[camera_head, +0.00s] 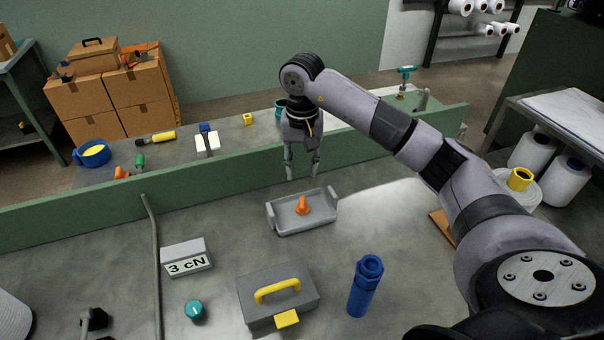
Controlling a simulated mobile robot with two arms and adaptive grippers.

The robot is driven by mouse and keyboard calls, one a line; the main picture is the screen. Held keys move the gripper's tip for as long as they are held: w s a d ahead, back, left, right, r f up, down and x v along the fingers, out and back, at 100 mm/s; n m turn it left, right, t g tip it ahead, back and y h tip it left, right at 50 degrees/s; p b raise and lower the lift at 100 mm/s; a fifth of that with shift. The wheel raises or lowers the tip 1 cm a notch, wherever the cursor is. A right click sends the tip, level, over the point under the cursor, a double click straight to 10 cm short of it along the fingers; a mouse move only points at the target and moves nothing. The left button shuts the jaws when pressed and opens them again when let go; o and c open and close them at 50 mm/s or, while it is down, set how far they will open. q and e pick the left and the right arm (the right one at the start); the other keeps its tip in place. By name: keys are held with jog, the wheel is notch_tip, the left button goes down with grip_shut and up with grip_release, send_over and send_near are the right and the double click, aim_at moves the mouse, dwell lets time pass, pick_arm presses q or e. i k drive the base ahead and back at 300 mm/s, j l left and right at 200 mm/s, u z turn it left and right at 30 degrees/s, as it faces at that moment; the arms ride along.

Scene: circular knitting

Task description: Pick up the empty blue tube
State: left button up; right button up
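The blue tube (364,290) stands upright at the front of the workbench, right of a grey toolbox. Its sides are bare, with no yarn showing. My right arm reaches in from the right and bends down at its far end. My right gripper (302,172) points down with its two fingers apart and nothing between them. It is above the back of a grey tray, up and to the left of the blue tube and well apart from it. My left gripper does not show.
The grey tray (283,228) holds an orange piece (302,205). The grey toolbox (262,300) has a yellow handle. A "3 cN" block (187,257) and a teal knob (194,310) are to the left. A green ledge (100,199) runs behind. Bench space between tray and tube is clear.

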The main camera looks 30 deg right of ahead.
aim_at(369, 270)
jog(key=k+j, duration=1.55)
jog(key=k, duration=0.15)
